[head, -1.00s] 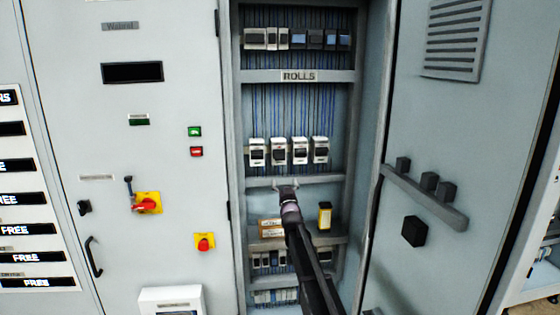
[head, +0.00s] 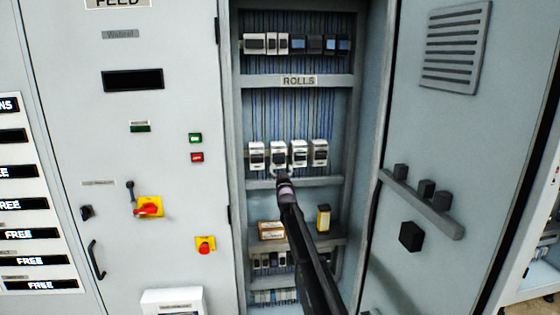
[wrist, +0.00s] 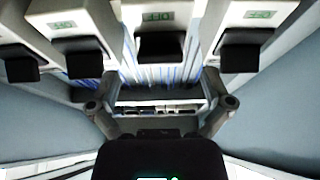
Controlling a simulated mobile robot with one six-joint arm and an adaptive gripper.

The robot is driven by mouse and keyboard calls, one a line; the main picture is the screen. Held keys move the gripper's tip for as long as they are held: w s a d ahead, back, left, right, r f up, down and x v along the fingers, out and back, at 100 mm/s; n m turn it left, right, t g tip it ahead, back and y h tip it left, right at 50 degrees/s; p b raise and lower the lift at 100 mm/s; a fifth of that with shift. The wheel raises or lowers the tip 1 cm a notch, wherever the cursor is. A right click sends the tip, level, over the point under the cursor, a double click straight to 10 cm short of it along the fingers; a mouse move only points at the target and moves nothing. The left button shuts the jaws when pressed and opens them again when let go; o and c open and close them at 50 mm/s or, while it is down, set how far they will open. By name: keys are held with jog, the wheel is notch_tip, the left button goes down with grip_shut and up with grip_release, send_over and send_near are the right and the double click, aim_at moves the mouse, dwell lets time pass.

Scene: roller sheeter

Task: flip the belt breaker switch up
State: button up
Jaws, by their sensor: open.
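A row of several white breakers stands in the open cabinet in the head view, among them one breaker (head: 278,155) just above my gripper. I cannot read their labels, so I cannot tell which is the belt breaker. In the wrist view the breakers have green windows and black switch levers, such as the middle lever (wrist: 160,46), which appear to point down. My gripper (head: 282,172) is open and empty just below the row. Its two fingers in the wrist view (wrist: 163,102) are spread apart below the levers and look clear of them.
A grey rail (head: 258,183) runs below the breakers. A lower shelf holds cardboard boxes (head: 271,230) and a yellow-and-black item (head: 324,218). The open cabinet door (head: 440,130) stands on the right, with a knobbed bar (head: 405,190). Another row of devices sits above the ROLLS sign (head: 299,81).

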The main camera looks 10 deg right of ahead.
aim_at(280, 161)
jog(key=shift+p+x, duration=0.45)
jog(key=shift+x, duration=1.3)
jog(key=c, duration=1.1)
